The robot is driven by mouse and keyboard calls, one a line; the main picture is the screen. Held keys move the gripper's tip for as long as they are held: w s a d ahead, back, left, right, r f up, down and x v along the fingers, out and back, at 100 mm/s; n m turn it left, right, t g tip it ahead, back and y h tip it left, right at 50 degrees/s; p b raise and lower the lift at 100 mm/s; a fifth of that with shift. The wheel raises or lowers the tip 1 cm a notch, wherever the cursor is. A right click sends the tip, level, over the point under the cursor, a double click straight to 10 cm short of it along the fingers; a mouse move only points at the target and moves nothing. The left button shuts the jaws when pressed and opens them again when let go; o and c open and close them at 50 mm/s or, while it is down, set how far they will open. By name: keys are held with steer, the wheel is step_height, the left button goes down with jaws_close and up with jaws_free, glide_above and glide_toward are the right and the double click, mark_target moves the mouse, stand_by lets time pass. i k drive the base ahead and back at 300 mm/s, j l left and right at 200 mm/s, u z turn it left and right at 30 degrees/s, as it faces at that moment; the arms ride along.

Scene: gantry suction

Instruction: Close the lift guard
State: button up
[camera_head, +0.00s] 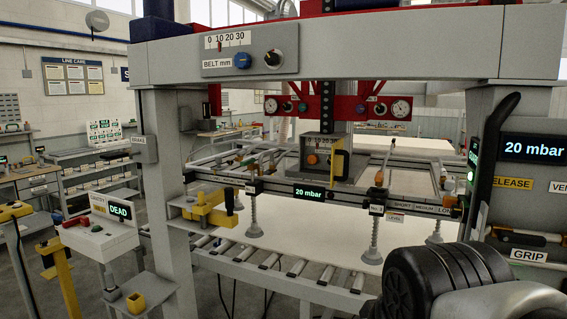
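No label in view reads lift guard. A grey control box (318,158) hangs in the middle of the gantry, with a 10 20 30 scale and an orange knob (312,159). A yellow-edged plate (338,164) stands out at its right side and may be the guard; I cannot tell its hinge or exact position. My arm shows as black and grey links at the bottom right, in front of the gantry. My gripper's fingers do not show.
The suction beam (280,190) with hanging cups crosses above a pale sheet (330,235) and a roller conveyor (285,268). A grey post with a 20 mbar display (533,149) stands right. A DEAD display (119,209) and yellow clamp (210,209) are left.

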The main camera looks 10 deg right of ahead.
mark_target(338, 152)
steer(key=l, duration=0.45)
steer(key=i+l, duration=0.1)
steer(key=l, duration=0.4)
steer(key=j+z, duration=0.15)
steer(key=j, duration=0.6)
steer(key=i+j+z, duration=0.15)
steer(key=j, duration=0.2)
steer(key=i+j+z, duration=0.15)
steer(key=j, duration=0.2)
steer(key=i+j+z, duration=0.15)
steer(key=j, duration=0.2)
